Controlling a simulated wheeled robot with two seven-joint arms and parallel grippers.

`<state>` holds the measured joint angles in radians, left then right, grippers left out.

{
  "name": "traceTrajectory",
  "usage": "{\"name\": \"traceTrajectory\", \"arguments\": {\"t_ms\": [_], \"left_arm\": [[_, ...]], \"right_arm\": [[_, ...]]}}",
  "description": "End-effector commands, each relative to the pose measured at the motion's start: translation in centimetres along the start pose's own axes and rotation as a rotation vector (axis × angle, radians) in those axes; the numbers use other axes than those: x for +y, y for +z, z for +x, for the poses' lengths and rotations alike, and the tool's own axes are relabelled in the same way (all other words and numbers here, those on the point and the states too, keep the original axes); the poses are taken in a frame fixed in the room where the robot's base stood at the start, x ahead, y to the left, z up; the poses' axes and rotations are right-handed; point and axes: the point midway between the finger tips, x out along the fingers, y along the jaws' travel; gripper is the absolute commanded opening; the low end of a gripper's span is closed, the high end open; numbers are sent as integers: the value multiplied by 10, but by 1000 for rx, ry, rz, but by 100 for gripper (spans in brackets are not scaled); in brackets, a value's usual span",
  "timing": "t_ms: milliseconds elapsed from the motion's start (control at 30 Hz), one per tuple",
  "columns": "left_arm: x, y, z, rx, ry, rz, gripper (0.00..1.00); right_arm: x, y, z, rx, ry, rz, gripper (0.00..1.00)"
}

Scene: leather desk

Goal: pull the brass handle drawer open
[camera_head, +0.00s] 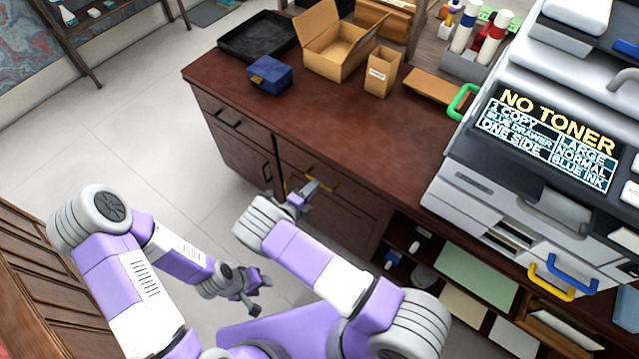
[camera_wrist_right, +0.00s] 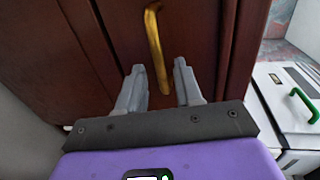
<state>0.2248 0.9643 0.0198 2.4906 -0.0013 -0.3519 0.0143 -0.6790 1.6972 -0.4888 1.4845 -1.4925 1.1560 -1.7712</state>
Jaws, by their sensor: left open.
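The brass handle (camera_head: 328,184) is on the front of the dark wooden desk, below its top, on a drawer front (camera_head: 352,205) that looks shut. Another brass-coloured piece (camera_head: 287,185) shows left of my right gripper; I cannot tell if it belongs to the same handle. My right gripper (camera_head: 304,190) is at this front. In the right wrist view the brass handle (camera_wrist_right: 154,45) runs down between the two spread, empty fingertips of my right gripper (camera_wrist_right: 159,68), with gaps on both sides. My left gripper (camera_head: 252,300) is open and empty, low over the floor, away from the desk.
Dark-handled fronts (camera_head: 228,118) lie left of the brass one. On the desk (camera_head: 240,110) stand a blue box (camera_head: 270,75), a black tray (camera_head: 258,36) and cardboard boxes (camera_head: 336,45). A printer (camera_head: 480,185) and open shelves are right. The floor (camera_head: 130,120) at left is clear.

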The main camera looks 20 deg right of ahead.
Motion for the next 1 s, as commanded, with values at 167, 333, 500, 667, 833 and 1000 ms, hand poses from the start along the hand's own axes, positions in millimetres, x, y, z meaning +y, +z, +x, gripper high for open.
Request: {"name": "traceTrajectory", "arguments": {"t_ms": [167, 333, 500, 667, 833, 1000], "left_arm": [[-2, 0, 5, 0, 0, 0, 43], [-3, 0, 7, 0, 0, 0, 43], [-3, 0, 7, 0, 0, 0, 43], [-3, 0, 7, 0, 0, 0, 43], [-3, 0, 7, 0, 0, 0, 43], [-3, 0, 7, 0, 0, 0, 43]], "right_arm": [[1, -1, 28, 4, 2, 3, 35], [1, -1, 41, 3, 2, 4, 35], [0, -1, 43, 3, 3, 4, 35], [0, -1, 43, 3, 3, 4, 29], [0, -1, 43, 3, 3, 4, 3], [0, -1, 43, 3, 3, 4, 0]]}}
